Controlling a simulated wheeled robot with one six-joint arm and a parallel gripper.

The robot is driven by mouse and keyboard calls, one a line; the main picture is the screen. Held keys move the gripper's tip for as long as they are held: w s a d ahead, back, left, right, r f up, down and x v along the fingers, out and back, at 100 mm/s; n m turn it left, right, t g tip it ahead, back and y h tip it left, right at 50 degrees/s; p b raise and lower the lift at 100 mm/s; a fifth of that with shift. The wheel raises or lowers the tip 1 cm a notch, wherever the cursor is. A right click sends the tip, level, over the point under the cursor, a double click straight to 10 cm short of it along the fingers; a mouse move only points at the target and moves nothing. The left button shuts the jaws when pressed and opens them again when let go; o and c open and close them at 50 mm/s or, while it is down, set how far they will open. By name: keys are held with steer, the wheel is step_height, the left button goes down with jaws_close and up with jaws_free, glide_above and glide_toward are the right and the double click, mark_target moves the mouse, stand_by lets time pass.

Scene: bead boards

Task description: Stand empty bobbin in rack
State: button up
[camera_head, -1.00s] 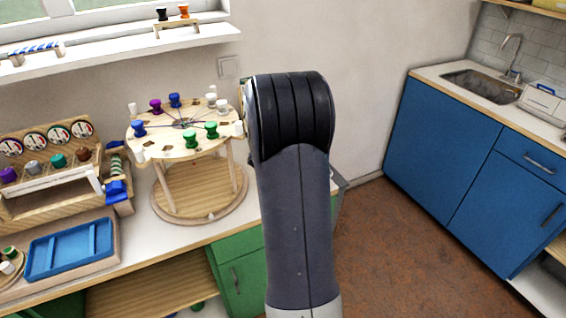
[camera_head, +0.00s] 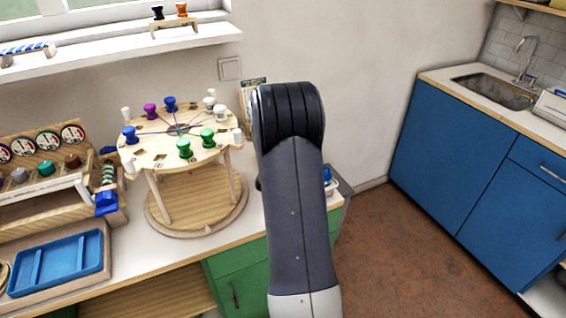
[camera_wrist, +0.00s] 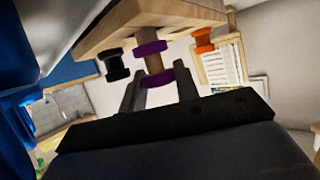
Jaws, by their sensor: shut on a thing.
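My gripper (camera_wrist: 158,88) is shut on a bobbin (camera_wrist: 153,63) with purple flanges and a bare wooden core. In the wrist view, one flange is between the fingers and the other is near a pale wooden rack (camera_wrist: 185,14). I cannot tell whether the bobbin touches it. A black bobbin (camera_wrist: 112,65) is left of it and an orange bobbin (camera_wrist: 203,40) is right. In the head view my gripper is hidden behind my arm. A small wooden rack (camera_head: 169,29) on the sill there carries a black bobbin (camera_head: 158,13) and an orange bobbin (camera_head: 182,9).
A round wooden stand (camera_head: 150,152) with several coloured bobbins is left of my arm on the counter. A blue tray (camera_head: 57,267) and a wooden holder with dials (camera_head: 30,180) are farther left. Blue cabinets (camera_head: 440,160) with a sink stand at right; open floor lies between.

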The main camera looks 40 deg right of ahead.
steer(key=shift+f, duration=0.5)
steer(key=shift+f, duration=0.2)
steer(key=o, duration=1.1)
steer(key=shift+r, duration=0.1)
steer(key=shift+r, duration=0.15)
steer(key=v, duration=1.2)
steer(key=shift+b, duration=0.3)
